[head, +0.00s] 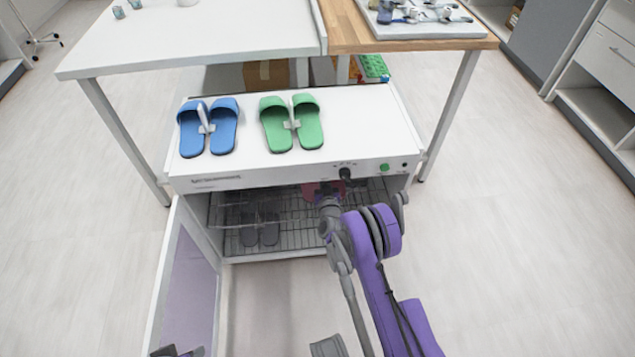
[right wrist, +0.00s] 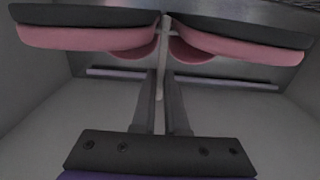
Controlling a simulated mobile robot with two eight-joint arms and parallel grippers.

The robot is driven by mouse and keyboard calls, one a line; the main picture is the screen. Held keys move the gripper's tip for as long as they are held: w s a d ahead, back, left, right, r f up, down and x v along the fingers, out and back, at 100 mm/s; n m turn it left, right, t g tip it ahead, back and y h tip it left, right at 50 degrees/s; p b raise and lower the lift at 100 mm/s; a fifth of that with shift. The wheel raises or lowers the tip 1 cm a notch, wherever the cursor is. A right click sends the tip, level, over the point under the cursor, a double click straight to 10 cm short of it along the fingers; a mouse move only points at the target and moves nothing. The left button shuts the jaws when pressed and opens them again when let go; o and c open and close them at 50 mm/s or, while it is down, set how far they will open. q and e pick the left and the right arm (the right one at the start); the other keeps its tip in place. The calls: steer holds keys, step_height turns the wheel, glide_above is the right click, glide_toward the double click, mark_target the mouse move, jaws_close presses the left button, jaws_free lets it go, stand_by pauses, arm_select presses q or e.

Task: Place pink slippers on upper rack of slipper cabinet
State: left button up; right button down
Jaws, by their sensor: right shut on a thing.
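The slipper cabinet (head: 282,175) stands open at the front, with blue slippers and green slippers on its white top. Inside are wire racks (head: 290,240). My right gripper (right wrist: 163,95) is shut on the thin light piece between the two pink slippers (right wrist: 95,38), which have dark soles. In the head view my right arm reaches into the cabinet's opening, and a bit of the pink slippers (head: 312,190) shows at the upper level, mostly hidden. I cannot tell whether they touch the upper rack.
Blue slippers (head: 209,126) and green slippers (head: 291,123) sit on the cabinet top. Dark slippers (head: 260,229) lie low inside at the left. The cabinet door (head: 188,290) is swung open at the left. A table (head: 200,40) stands behind. Floor at right is clear.

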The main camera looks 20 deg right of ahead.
mark_target(308, 189)
steer(key=shift+f+b, duration=0.55)
steer(key=shift+f, duration=1.85)
steer(key=shift+f, duration=0.1)
steer(key=c, duration=0.9)
jaws_free()
steer(key=shift+c, duration=0.2)
